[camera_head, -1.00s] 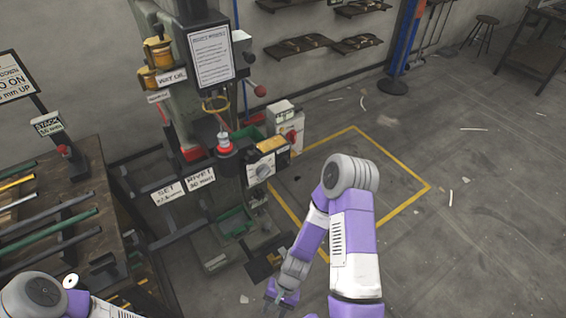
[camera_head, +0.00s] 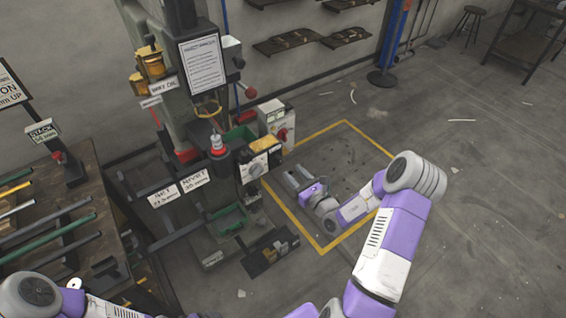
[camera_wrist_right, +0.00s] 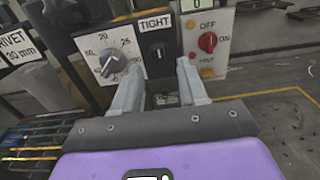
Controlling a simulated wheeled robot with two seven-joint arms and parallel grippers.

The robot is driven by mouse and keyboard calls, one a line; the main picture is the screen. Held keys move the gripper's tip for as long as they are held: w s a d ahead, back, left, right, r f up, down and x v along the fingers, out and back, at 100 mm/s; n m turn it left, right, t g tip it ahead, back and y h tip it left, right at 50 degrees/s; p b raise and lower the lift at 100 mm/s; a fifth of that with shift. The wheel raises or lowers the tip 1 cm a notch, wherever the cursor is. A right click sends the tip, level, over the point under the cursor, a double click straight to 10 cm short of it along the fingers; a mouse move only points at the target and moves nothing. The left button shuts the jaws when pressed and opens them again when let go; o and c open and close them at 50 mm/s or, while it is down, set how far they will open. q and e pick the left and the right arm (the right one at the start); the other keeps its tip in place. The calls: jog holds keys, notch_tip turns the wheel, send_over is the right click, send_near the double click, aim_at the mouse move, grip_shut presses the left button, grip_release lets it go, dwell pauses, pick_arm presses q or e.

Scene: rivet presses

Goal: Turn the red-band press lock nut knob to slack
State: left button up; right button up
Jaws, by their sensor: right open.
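The press (camera_head: 185,130) stands left of centre in the head view, with red at its lower column and a red ring near its ram (camera_head: 217,147). In the right wrist view, a small black knob (camera_wrist_right: 157,50) sits on a dark plate under a label reading TIGHT. To its left is a grey dial knob (camera_wrist_right: 112,64) on a white numbered scale, also seen in the head view (camera_head: 255,169). My right gripper (camera_head: 299,177) is open and empty in front of the panel. In the wrist view its fingertips (camera_wrist_right: 158,68) flank the black knob's area, apart from it. My left gripper is out of view.
A white box with a red OFF/ON switch (camera_wrist_right: 207,42) is just right of the black knob. A rack table with coloured bars (camera_head: 60,230) stands at the left. A green bin (camera_head: 230,218) sits low on the press.

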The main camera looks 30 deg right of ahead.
aim_at(280, 160)
jog(key=w, duration=0.1)
jog(key=w+b, duration=0.1)
jog(key=w, duration=0.3)
jog(key=shift+w+a+f, duration=0.15)
jog(key=shift+a, duration=0.2)
jog(key=shift+w+b, duration=0.4)
jog(key=shift+w, duration=0.35)
grip_shut()
